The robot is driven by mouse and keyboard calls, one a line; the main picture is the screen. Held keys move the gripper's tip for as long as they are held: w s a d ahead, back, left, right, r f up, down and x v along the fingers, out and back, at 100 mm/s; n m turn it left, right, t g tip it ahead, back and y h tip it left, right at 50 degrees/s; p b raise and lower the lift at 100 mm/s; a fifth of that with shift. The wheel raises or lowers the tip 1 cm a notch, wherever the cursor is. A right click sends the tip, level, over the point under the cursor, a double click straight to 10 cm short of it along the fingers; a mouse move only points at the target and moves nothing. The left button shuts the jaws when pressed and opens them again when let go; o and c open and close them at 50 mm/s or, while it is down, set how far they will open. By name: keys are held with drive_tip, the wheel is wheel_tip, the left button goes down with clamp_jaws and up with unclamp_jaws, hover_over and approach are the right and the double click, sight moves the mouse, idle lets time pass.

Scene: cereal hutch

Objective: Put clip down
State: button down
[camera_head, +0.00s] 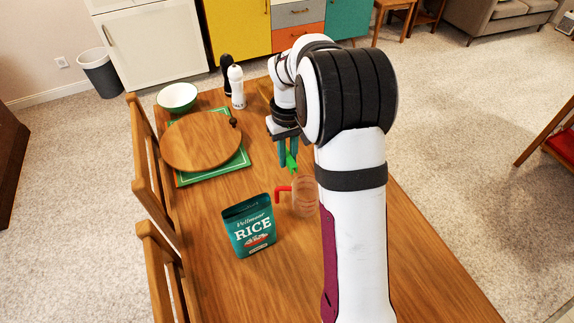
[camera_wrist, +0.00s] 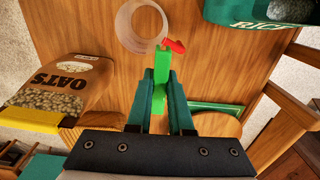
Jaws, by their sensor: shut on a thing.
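A bright green clip (camera_wrist: 161,68) is held between the two teal fingers of my gripper (camera_wrist: 160,100) in the wrist view. In the head view the clip (camera_head: 291,160) sticks out below my gripper (camera_head: 289,150), above the wooden table. The clip's tip is close to a clear container with a red handle (camera_head: 304,197); I cannot tell whether they touch. The container's round open rim (camera_wrist: 142,25) shows in the wrist view.
A teal rice bag (camera_head: 248,226) stands on the table at the front left. An oats bag (camera_wrist: 66,88) shows at left in the wrist view. A round wooden board (camera_head: 201,141) lies on a green-edged mat, near a green bowl (camera_head: 178,97) and two shakers (camera_head: 237,87). Bare table lies between rice bag and board.

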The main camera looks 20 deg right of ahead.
drive_tip(key=shift+f, duration=1.85)
drive_tip(key=shift+f, duration=0.1)
drive_tip(key=shift+f, duration=0.5)
drive_tip(key=c, duration=0.8)
unclamp_jaws()
